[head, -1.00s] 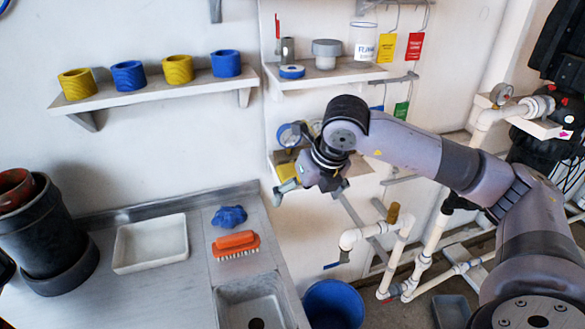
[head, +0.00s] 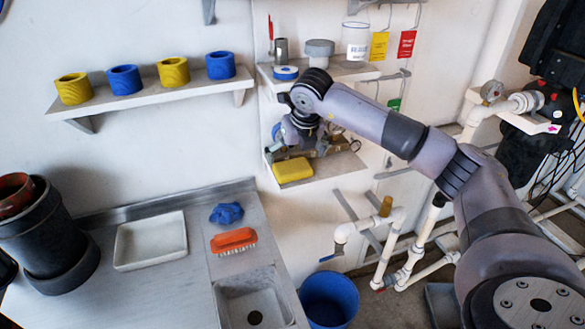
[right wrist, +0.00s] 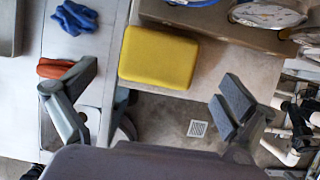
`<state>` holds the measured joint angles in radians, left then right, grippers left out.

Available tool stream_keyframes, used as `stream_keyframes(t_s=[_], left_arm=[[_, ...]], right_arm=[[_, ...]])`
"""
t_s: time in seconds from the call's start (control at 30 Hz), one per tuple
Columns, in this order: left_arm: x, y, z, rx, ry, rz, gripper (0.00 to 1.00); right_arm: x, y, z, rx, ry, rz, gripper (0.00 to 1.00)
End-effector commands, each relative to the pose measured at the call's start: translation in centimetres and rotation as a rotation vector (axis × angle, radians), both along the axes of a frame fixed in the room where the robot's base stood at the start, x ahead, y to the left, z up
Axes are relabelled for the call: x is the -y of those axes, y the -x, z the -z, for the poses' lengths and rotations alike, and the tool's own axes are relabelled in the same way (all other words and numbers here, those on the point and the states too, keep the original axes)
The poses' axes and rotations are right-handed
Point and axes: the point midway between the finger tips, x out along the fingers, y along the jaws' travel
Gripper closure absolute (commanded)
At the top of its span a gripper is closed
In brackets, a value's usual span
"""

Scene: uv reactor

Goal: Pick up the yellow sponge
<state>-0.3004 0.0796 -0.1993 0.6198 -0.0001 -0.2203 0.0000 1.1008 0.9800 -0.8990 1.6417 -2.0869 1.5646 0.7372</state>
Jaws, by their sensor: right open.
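The yellow sponge (head: 293,170) lies on the front left of the small lower wall shelf (head: 335,168). In the right wrist view the sponge (right wrist: 160,57) is a rounded block at the shelf's edge, above and between the fingertips. My right gripper (right wrist: 158,90) is open, with its two dark pads wide apart and nothing between them. In the head view the right gripper (head: 300,138) is at the lower shelf, just above and behind the sponge, partly hidden by its own wrist. I see no contact with the sponge. My left gripper is out of view.
Round gauges (right wrist: 268,14) sit farther back on the same shelf. Another shelf (head: 330,75) with jars and tape is above. Below left are a counter with a white tray (head: 150,242), orange brush (head: 233,240), blue cloth (head: 228,214) and sink. A blue bucket (head: 328,300) stands below.

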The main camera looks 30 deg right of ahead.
Motion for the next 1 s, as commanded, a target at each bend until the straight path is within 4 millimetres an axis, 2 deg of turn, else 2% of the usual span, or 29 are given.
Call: stream_keyframes(t_s=[0.07,0.3,0.43,0.63,1.0], left_arm=[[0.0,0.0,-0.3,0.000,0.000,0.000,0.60],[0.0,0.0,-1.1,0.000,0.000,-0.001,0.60],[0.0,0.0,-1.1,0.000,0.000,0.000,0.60],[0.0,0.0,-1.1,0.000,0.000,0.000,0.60],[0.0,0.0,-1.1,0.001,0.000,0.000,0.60]], right_arm=[[0.1,-0.6,0.2,-0.003,-0.001,0.002,0.00],[0.5,-1.9,3.8,-0.003,0.001,0.002,0.00],[0.5,-2.3,4.5,0.000,0.000,0.001,0.00],[0.6,-2.3,4.6,0.000,0.000,0.000,0.00],[0.6,-2.3,4.6,0.000,0.001,0.001,0.24]])
